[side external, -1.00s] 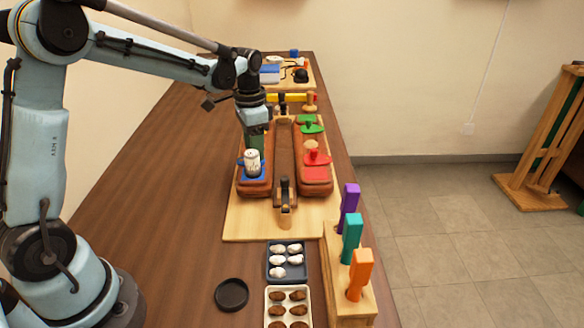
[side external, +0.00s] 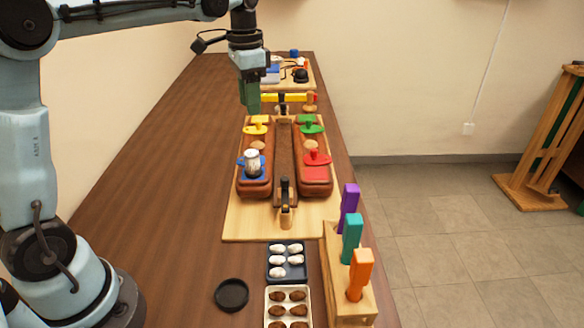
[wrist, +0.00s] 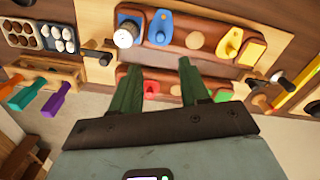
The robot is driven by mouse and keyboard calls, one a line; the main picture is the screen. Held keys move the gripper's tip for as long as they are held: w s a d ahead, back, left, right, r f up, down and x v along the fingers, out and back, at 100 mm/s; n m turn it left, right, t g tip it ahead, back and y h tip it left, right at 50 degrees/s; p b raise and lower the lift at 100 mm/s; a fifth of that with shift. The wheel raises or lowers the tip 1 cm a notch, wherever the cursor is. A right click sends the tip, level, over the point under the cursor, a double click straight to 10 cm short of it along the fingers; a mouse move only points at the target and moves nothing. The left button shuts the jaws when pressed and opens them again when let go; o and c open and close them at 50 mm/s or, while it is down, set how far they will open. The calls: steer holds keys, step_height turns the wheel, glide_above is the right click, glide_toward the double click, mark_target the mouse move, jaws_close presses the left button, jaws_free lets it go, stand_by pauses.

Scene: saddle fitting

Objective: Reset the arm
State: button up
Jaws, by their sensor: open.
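My gripper (side external: 250,100) hangs above the far left part of the saddle fixture, clear of everything on the table. Its green fingers, also in the wrist view (wrist: 160,80), are apart with nothing between them. Below it is the wooden board (side external: 240,228) with two reddish-brown padded saddle halves, the left one (side external: 253,188) and the right one (side external: 318,188). Yellow (side external: 257,128), green (side external: 311,127) and red (side external: 317,162) pieces lie on the halves.
A wooden rack (side external: 345,300) holds purple, teal and orange handles at the front right. Near it are a dark tray (side external: 286,279) of white lumps, a white tray (side external: 267,305) of brown lumps and a black dish (side external: 231,294). The left tabletop is clear.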

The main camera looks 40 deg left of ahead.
steer(key=s+d+f+n+t, duration=0.2)
steer(key=s+d+f+t, duration=0.1)
steer(key=s, duration=0.4)
steer(key=s+d+f+n+t, duration=0.2)
steer(key=s+d+f+t, duration=0.1)
steer(key=s, duration=0.4)
steer(key=shift+d+n+t, duration=0.3)
steer(key=shift+d+t, duration=0.3)
steer(key=shift+d, duration=0.65)
